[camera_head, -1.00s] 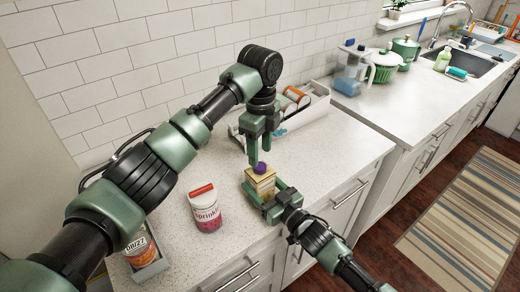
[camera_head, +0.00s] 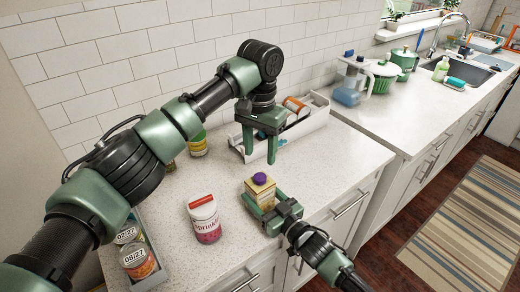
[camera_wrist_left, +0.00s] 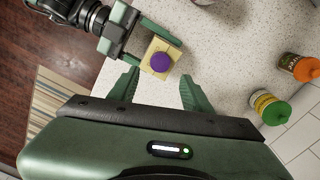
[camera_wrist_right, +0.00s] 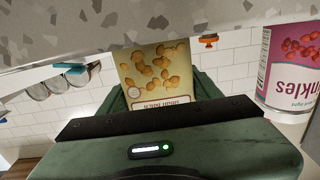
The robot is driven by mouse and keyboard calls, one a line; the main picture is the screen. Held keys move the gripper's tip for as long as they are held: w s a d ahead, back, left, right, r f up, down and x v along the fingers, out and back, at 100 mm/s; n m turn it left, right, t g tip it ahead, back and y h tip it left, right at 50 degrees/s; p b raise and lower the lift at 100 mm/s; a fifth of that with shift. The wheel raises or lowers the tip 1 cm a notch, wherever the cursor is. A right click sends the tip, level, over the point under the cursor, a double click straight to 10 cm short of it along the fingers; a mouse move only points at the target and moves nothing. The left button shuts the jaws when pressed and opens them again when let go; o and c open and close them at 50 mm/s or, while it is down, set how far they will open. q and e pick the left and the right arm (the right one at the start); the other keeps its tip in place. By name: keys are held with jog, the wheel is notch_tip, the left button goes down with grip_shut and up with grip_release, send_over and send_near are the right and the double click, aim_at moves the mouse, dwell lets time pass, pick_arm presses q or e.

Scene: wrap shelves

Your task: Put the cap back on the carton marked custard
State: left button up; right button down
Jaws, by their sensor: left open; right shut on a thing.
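A small tan carton (camera_head: 260,192) stands upright near the counter's front edge, with a purple cap (camera_head: 260,179) on its top. In the right wrist view, the carton (camera_wrist_right: 157,75) shows a picture of round golden pieces; its upside-down lettering is too small to read surely. My right gripper (camera_head: 264,208) is shut on the carton from the front. My left gripper (camera_head: 260,158) is open and empty, behind and above the carton, apart from the cap. In the left wrist view the cap (camera_wrist_left: 160,62) sits at the middle of the carton's top.
A bin with cans (camera_head: 138,258) is at the front left. A yellow-green can (camera_head: 197,144) stands behind, and a white rack (camera_head: 310,120) lies behind the left gripper. Counter between jar and rack is clear.

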aim_at(260, 177)
dwell(0.3)
pick_arm(q)
jog(key=shift+f, duration=4)
grip_shut()
jog(key=shift+o, duration=0.8)
grip_release()
notch_tip(260, 177, up, 12)
